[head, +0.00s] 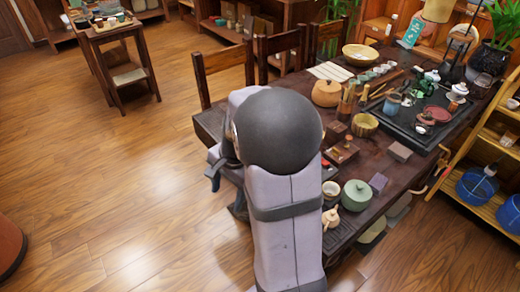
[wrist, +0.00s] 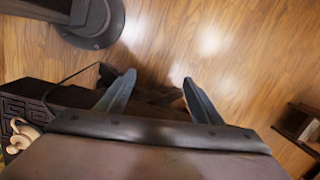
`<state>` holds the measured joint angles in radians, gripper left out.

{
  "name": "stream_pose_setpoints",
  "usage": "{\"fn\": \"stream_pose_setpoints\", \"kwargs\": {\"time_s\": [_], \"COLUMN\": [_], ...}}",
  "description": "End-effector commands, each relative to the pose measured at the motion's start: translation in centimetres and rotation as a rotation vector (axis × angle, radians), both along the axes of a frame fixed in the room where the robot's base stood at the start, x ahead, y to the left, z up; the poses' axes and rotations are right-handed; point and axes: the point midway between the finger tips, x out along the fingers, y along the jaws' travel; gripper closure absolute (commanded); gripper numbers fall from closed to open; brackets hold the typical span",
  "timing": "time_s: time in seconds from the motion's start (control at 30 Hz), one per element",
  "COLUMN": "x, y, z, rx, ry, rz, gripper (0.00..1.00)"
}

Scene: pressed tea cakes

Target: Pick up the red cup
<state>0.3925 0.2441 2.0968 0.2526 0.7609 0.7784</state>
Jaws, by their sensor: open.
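No clear red cup shows. A low dark-red round piece (head: 437,114) lies on the black tea tray (head: 405,122) toward the table's far right in the head view; I cannot tell whether it is a cup or a dish. My gripper (wrist: 158,80) is open and empty in the wrist view, its two fingers apart over the wooden floor and a dark edge. In the head view, my gripper is mostly hidden behind my arm, at the table's left side, far from the tray. The red piece is not in the wrist view.
Open floor (head: 120,180) lies left.

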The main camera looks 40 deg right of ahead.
Motion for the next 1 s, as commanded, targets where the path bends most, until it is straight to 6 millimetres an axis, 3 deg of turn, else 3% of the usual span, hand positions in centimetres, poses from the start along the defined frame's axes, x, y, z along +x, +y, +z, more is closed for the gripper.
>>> {"fn": "stream_pose_setpoints", "kwargs": {"time_s": [0.03,0.2,0.3,0.43,0.6,1.0], "x": [1.4,4.7,5.5,5.9,6.0,6.7], "y": [-2.7,-10.6,-14.5,-17.9,-19.6,-19.3], "z": [1.7,3.5,4.0,4.4,4.4,2.5], "rx": [0.038,0.17,0.238,0.305,0.342,0.343], "ry": [0.003,-0.001,-0.001,-0.003,-0.005,-0.002], "rz": [-0.196,-0.774,-1.027,-1.244,-1.355,-1.359], "gripper": [0.4,0.4,0.4,0.4,0.4,0.4]}}
